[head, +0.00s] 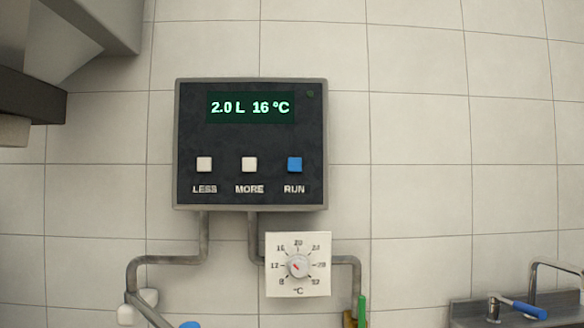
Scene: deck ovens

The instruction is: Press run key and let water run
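A dark control panel (222,140) with a grey frame is fixed to the tiled wall. Its lit display (252,107) reads "2.0 L 16 °C" in green. Below it are a white LESS key (204,164), a white MORE key (249,164) and a blue RUN key (294,164). Nothing touches or covers the keys. A small, dim green lamp (310,94) is at the panel's top right. No running water shows in this view. Neither of my grippers is in view.
A white temperature dial (298,288) sits below the panel, its red mark toward the upper left. Grey pipes (168,260) run below the panel. A dark and grey appliance (30,98) juts in at upper left. A sink edge with a blue-handled tap (530,311) is at lower right.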

